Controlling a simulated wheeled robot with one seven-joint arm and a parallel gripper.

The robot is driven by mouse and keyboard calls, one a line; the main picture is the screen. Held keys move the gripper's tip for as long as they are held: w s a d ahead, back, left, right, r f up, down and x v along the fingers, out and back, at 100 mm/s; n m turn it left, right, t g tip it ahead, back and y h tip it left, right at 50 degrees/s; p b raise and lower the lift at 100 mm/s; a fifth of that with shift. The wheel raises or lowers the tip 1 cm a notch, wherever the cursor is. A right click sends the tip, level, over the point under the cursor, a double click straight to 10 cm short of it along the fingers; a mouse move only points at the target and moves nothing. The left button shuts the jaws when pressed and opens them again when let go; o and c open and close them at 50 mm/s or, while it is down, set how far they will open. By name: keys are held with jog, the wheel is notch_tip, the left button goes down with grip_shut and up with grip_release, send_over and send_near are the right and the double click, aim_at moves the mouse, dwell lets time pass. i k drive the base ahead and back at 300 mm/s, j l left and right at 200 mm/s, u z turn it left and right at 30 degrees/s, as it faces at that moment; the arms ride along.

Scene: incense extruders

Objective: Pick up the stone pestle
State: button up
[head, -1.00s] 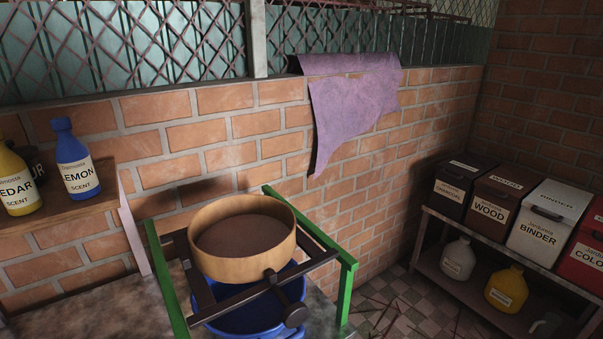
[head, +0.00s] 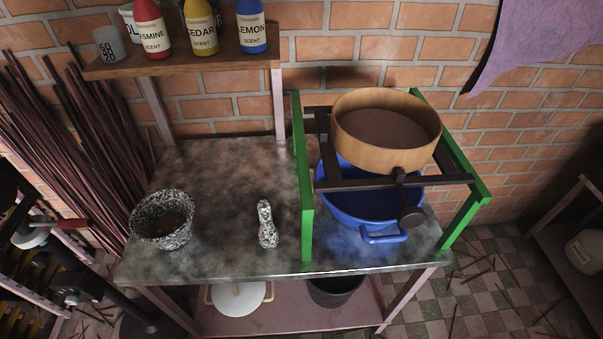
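The stone pestle (head: 267,224) is speckled black and white. It lies on the grey stone-like table top (head: 225,180), left of the green frame. The matching speckled mortar (head: 163,221) stands on the table to its left, with something brown inside. There is clear table between the two. My gripper is not in view.
A green frame (head: 304,180) holds a round wooden sieve (head: 385,130) above a blue basin (head: 370,200), close to the pestle's right. A wooden shelf (head: 190,66) with scent bottles overhangs the back left. Dark sticks (head: 75,150) lean at the left.

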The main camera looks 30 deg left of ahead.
aim_at(269, 239)
jog(key=u, duration=1.6)
